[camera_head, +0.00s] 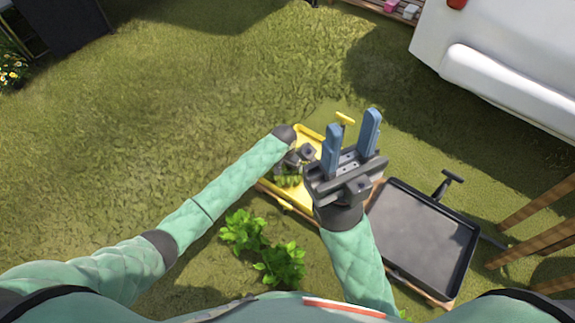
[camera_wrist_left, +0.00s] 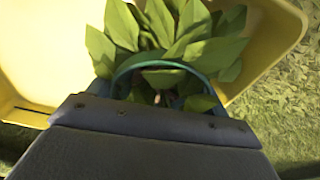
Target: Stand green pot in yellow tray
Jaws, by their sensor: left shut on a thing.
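The yellow tray (camera_head: 309,134) lies near the middle of the head view, partly hidden by both my arms. My left gripper (camera_head: 294,168) is over the tray, shut on the green pot. The pot's teal-green rim (camera_wrist_left: 160,64) shows in the left wrist view, with a leafy plant in it. The pale inside of the yellow tray (camera_wrist_left: 40,55) is behind and around it. I cannot tell whether the pot touches the tray floor. My right gripper (camera_head: 353,122) is open and empty, raised in front of the tray's right part.
A black tray (camera_head: 420,236) with a handle lies right of the yellow one. Two leafy green plants (camera_head: 241,231) (camera_head: 281,263) stand in front of it. A white vehicle-like body (camera_head: 500,65) is at the upper right, wooden posts (camera_head: 545,238) at the right.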

